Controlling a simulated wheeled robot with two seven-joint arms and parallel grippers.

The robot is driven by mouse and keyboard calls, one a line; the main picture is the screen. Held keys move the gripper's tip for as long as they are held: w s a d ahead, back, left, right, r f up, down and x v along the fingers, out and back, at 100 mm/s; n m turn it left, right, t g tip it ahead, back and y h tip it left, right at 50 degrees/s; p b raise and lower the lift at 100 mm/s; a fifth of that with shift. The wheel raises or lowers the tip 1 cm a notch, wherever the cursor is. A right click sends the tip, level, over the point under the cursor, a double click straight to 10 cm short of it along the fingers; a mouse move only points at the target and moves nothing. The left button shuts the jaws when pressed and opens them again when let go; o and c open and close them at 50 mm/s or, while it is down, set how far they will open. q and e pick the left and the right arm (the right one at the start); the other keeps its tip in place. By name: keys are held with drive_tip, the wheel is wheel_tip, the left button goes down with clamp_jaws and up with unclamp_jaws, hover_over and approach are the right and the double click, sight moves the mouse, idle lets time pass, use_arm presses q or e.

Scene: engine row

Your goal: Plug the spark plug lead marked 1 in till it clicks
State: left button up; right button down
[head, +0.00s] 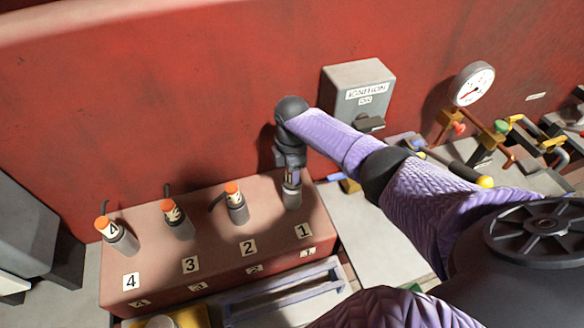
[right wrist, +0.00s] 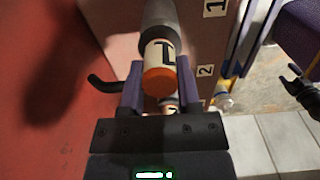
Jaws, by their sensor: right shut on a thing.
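The lead marked 1 has a white label, an orange end cap (right wrist: 158,80) and a grey sleeve (right wrist: 155,45). My right gripper (head: 290,172) is shut on it, with the purple fingers on either side. In the head view the grey sleeve (head: 291,194) stands upright behind the number 1 plate (head: 303,231) on the red engine block (head: 215,235). The fingers hide its top, and I cannot tell how deep it sits. A dark claw-like shape at the right edge of the right wrist view may be my left gripper (right wrist: 300,90); its jaws are unclear.
Leads 2 (head: 234,195), 3 (head: 170,212) and 4 (head: 107,228) stand in a row to the left, orange-capped. A grey ignition box (head: 358,85) is on the red wall behind. A gauge (head: 473,83) and coloured valves lie to the right.

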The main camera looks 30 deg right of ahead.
drive_tip(key=shift+f+b, duration=0.35)
drive_tip(key=shift+f, duration=0.25)
drive_tip(key=shift+c, duration=1.2)
unclamp_jaws()
wheel_tip(320, 180, up, 10)
drive_tip(key=shift+p, duration=0.9)
